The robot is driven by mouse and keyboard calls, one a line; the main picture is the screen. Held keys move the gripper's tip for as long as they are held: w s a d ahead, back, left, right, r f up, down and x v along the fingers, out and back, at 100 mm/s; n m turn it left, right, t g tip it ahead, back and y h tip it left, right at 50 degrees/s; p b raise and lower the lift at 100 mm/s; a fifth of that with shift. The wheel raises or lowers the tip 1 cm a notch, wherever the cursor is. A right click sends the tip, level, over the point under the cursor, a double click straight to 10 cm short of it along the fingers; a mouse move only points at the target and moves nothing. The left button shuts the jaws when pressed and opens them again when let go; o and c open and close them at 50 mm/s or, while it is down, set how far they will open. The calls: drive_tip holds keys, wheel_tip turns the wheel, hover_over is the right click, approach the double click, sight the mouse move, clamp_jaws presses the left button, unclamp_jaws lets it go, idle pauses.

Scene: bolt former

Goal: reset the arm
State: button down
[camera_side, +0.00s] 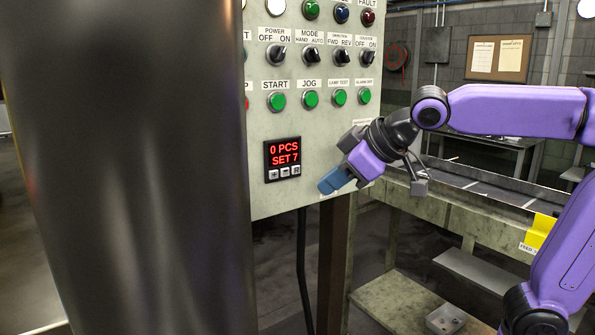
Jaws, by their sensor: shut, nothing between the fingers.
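My gripper (330,186) is at the end of my purple arm, in front of the lower right part of the control panel. Its fingertips point down and left, to the right of the counter display (283,159). The jaws are shut and hold nothing. I cannot tell from this view whether the tips touch the panel. The display reads "0 PCS" and "SET 7" in red, with small buttons below, one marked R.
The control panel (262,195) carries rotary switches and green buttons, including START (276,101) and JOG (311,99). A large dark column (130,180) blocks the left. A small tray (446,318) sits below.

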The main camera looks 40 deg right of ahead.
drive_tip(key=s+d+f+n+g+h, duration=0.1)
drive_tip(key=s+d+f+g, duration=0.2)
drive_tip(key=s+f, duration=0.4)
drive_tip(key=s+d+f+n+g, duration=0.2)
drive_tip(key=s+f, duration=0.5)
drive_tip(key=s, duration=0.4)
drive_tip(key=s+d+f+n+g+h, duration=0.1)
drive_tip(key=s+d+f+n+g, duration=0.1)
drive_tip(key=s+f, duration=0.5)
drive_tip(key=s+d+g, duration=0.1)
drive_tip(key=s+d, duration=0.1)
drive_tip(key=shift+s+d+f+g+h, duration=0.15)
drive_tip(key=shift+d+f+g+h, duration=0.15)
drive_tip(key=shift+g, duration=0.1)
